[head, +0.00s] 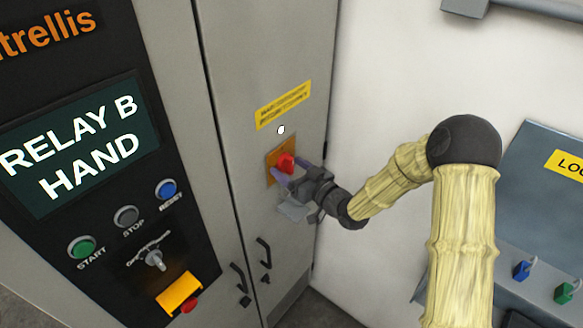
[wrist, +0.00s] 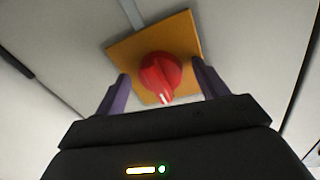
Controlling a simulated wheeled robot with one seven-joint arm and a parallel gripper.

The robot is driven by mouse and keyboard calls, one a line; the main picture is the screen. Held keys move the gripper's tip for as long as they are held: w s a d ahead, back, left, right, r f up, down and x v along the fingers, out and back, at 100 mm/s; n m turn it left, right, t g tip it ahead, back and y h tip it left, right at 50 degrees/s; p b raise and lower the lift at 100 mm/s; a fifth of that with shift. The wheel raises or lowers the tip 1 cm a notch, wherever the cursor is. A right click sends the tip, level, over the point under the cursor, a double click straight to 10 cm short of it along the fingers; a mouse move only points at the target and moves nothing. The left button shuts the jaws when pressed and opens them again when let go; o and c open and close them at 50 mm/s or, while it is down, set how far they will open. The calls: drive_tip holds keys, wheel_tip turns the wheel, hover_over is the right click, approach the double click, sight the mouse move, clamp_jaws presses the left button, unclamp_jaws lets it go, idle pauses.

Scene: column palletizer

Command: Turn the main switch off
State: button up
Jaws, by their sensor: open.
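The main switch is a red rotary knob (head: 285,163) on an orange-yellow plate (head: 272,172), set on the grey cabinet door under a yellow label. In the wrist view the red knob (wrist: 160,75) sits in the middle of the tilted orange plate (wrist: 189,35), and a white mark on its grip points toward the bottom of the picture. My gripper (head: 291,179) is at the switch. In the wrist view the fingers of my gripper (wrist: 160,92) are open, one on each side of the knob, with gaps between them and it. Contact with the plate cannot be told.
A control panel at left carries a screen (head: 75,147) reading RELAY B HAND, several buttons and a selector (head: 155,260). Black door handles (head: 264,250) are below the switch. A grey-blue board (head: 535,190) with small padlocks hangs at right. A white wall is behind my arm.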

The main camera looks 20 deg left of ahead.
drive_tip(key=c, duration=1)
